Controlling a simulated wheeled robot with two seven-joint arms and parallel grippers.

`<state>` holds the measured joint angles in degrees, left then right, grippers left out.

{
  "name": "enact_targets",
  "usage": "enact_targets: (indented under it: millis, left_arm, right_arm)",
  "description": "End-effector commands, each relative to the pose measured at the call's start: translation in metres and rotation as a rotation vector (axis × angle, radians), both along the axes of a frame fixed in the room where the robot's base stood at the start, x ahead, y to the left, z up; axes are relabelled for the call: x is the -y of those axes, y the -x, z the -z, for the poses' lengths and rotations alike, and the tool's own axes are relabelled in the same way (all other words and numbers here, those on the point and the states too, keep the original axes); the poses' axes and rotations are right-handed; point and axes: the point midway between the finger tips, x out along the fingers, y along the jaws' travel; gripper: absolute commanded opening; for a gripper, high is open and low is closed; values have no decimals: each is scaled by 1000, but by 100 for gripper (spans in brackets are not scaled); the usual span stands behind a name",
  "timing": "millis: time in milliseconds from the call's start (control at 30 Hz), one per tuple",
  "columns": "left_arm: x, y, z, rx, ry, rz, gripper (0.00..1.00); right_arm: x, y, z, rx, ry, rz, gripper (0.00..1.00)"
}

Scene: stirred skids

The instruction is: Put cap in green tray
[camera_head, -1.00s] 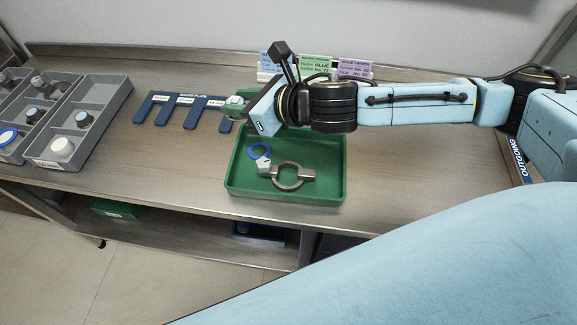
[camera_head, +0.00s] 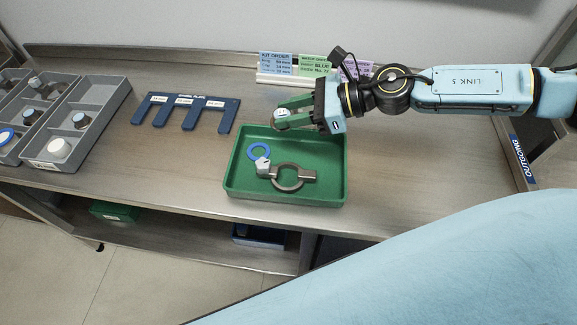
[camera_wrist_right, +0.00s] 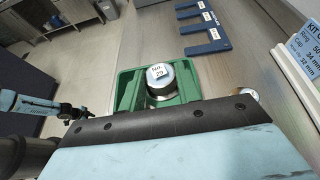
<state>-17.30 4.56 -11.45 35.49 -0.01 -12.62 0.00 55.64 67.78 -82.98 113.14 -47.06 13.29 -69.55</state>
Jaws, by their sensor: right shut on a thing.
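My right gripper (camera_head: 297,110) is shut on a round metal cap (camera_head: 281,119) with a pale label on top. The cap sits between the green fingers, and it also shows in the right wrist view (camera_wrist_right: 161,80). The gripper holds it over the back edge of the green tray (camera_head: 235,190). In the tray lie a blue ring (camera_head: 251,154), a small whitish-grey fitting (camera_head: 262,167) and a metal clamp ring (camera_head: 274,182). My left gripper does not show in the head view.
Grey compartment bins (camera_head: 100,105) with several round parts stand at the left. A blue slotted plate (camera_head: 181,123) lies behind and left of the tray. Label cards (camera_head: 275,66) stand at the back. The tray's front right area is free.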

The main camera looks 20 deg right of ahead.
Motion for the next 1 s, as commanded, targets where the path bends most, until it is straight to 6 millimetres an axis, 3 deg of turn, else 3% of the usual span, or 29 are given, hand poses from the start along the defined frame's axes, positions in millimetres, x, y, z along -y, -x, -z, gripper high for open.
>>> enact_targets:
  millis: [467, 733, 1000]
  left_arm:
    - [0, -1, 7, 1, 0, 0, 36]
    - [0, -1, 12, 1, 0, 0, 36]
    - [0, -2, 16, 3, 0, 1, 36]
  right_arm:
    - [67, 26, 12, -3, 0, -110, 9]
    - [69, 28, 57, -2, -4, -119, 9]
    - [69, 28, 88, -2, -2, -118, 9]
